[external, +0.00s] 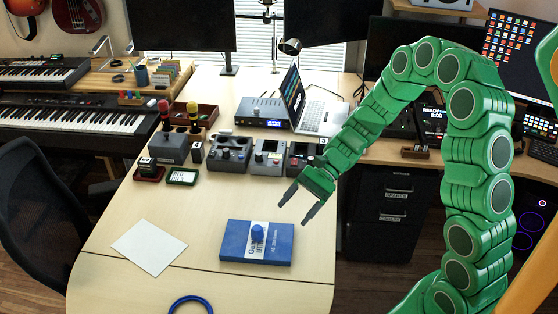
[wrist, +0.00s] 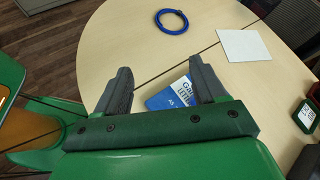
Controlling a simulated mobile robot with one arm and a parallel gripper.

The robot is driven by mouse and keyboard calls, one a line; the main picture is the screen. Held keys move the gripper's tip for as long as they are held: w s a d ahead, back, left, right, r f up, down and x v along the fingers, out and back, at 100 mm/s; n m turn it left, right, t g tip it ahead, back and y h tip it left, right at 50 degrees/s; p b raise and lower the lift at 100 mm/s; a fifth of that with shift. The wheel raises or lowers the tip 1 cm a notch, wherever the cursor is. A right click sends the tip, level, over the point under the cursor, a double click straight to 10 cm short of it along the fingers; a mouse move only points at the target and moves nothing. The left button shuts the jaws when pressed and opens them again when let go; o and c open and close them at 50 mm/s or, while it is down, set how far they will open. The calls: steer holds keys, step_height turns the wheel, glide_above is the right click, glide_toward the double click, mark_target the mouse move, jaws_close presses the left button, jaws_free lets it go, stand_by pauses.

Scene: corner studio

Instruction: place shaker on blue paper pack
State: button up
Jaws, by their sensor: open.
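The blue paper pack (external: 277,250) lies flat near the front of the light wood table, with white print on its top. My gripper (external: 293,213) is open and empty, above and to the right of the pack, apart from the blue piece. In the wrist view a corner of the pack (wrist: 170,97) shows between the fingers (wrist: 160,66); the rest is behind my gripper, and the shaker is not visible there.
A white sheet (external: 150,247) lies left of the pack, and a blue ring (external: 190,305) lies at the front edge. Several dark devices (external: 232,154) and a laptop (external: 316,108) stand farther back. The table between pack and devices is clear.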

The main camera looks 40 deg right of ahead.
steer(key=s+r+n+g+h, duration=0.2)
steer(key=s+r+n+h, duration=0.1)
steer(key=s+r+n, duration=0.4)
steer(key=s+d+r+n+h, duration=0.3)
steer(key=s+d, duration=0.3)
steer(key=s, duration=0.4)
steer(key=s+d+r+n+t+h, duration=0.1)
steer(key=s+d+r+h, duration=0.3)
steer(key=s, duration=0.6)
steer(key=d+n+h, duration=0.1)
steer(key=d+h, duration=0.1)
steer(key=d, duration=0.1)
steer(key=shift+s+r+n, duration=0.15)
steer(key=shift+s+n, duration=0.15)
steer(key=shift+n, duration=0.1)
